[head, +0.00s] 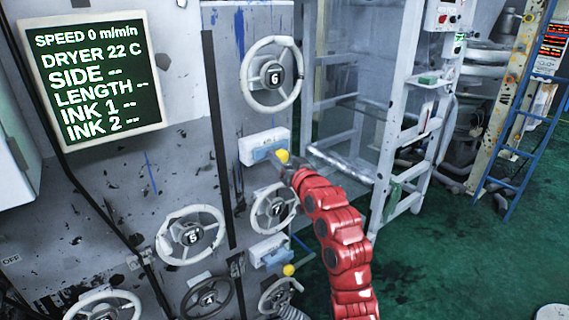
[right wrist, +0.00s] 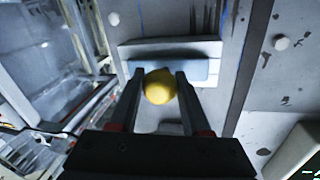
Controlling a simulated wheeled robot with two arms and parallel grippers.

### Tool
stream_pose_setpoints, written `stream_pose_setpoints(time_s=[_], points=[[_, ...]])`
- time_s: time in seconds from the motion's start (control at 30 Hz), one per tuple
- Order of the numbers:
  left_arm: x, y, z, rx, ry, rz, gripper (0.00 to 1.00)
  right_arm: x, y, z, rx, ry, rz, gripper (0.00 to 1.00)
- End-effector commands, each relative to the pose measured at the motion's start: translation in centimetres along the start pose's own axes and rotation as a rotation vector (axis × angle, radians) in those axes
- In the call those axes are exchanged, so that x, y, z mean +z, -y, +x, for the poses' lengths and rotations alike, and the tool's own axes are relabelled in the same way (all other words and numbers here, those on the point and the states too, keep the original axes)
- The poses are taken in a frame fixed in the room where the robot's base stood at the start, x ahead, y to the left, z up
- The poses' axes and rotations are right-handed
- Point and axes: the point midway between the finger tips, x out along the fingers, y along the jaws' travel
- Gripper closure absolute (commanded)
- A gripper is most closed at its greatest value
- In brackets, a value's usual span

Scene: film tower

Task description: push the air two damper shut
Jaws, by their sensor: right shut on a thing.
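Two damper levers with yellow knobs stick out of pale housings on the grey machine panel; I cannot read which is air two. The upper yellow knob (head: 282,156) is on a blue-white slide in the upper housing (head: 262,142). My right gripper (head: 289,165) is at this knob, its red arm coming up from below. In the right wrist view the knob (right wrist: 159,86) sits between the two dark fingers, shut on it, in front of the pale housing (right wrist: 170,50). The lower yellow knob (head: 289,270) is free below. My left gripper is not in view.
Handwheel 6 (head: 271,73) is above the upper housing, and handwheel 7 (head: 274,208) is close below it. Handwheel 5 (head: 190,235) is lower left. A display board (head: 92,80) hangs at left. A white frame (head: 400,130) stands at right, with green floor (head: 450,250) beyond.

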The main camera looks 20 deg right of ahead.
Motion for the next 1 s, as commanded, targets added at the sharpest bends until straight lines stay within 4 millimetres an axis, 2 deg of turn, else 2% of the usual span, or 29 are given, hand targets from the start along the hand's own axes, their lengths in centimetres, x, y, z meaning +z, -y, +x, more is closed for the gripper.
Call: stream_pose_setpoints(time_s=[0.07,0.1,0.27,0.67,0.87,1.0], points=[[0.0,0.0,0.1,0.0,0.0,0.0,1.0,-0.1,-0.1,0.0,0.001,-0.001,-0.001,1.0],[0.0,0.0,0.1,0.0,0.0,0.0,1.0,-0.1,-0.1,0.0,0.001,-0.002,-0.001,0.51],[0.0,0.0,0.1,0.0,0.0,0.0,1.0,-0.1,-0.1,0.0,0.001,0.0,0.0,0.23],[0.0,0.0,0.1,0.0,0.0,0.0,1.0,0.0,-0.1,-0.6,0.001,0.001,0.001,0.23],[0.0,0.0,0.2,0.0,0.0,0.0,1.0,0.1,-0.2,-3.5,0.002,0.001,0.0,0.23],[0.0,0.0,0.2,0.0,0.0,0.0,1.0,0.0,-0.1,-6.6,0.002,-0.002,0.001,0.23]])
